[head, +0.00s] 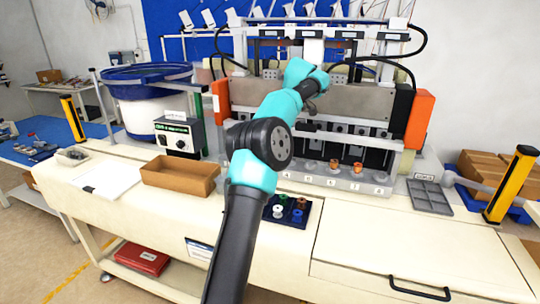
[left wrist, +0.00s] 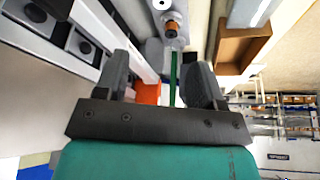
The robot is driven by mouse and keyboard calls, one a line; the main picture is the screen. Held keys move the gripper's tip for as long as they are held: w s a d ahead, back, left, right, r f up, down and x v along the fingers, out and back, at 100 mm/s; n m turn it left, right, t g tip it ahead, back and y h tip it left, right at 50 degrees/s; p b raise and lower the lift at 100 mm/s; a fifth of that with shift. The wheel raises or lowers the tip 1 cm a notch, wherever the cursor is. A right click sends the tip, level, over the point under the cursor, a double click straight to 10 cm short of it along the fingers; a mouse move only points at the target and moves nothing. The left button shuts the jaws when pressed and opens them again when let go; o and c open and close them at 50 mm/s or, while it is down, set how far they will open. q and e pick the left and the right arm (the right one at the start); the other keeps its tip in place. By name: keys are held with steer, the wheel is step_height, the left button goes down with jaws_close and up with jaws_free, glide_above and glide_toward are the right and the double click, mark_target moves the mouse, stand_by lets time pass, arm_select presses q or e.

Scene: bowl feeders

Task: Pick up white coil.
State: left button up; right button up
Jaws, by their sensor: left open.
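The white coil (head: 278,211) stands in a small dark blue tray (head: 288,223) on the front part of the bench, just right of my arm in the head view. The white coil cannot be made out in that view. My right gripper is not seen.
Copper-coloured coils (head: 357,167) stand on the machine's front rail. A brown open box (head: 180,178) lies left of my arm; a grey divided tray (head: 430,197) lies right. A blue-rimmed bowl feeder (head: 147,73) stands at left. The bench right of the coil tray is clear.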

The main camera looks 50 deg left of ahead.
arm_select(q)
steer(key=x, duration=1.2)
steer(key=shift+f, duration=0.15)
steer(key=shift+x, duration=2.55)
steer(key=shift+s, duration=0.15)
steer(key=shift+c, duration=0.2)
steer(key=c, duration=1)
steer(key=shift+o, duration=0.2)
steer(key=shift+d+r, duration=0.1)
steer(key=shift+r, duration=1.75)
steer(key=s+d+r, duration=0.1)
steer(key=s+d, duration=0.9)
steer(key=d, duration=0.2)
steer(key=shift+s, duration=0.3)
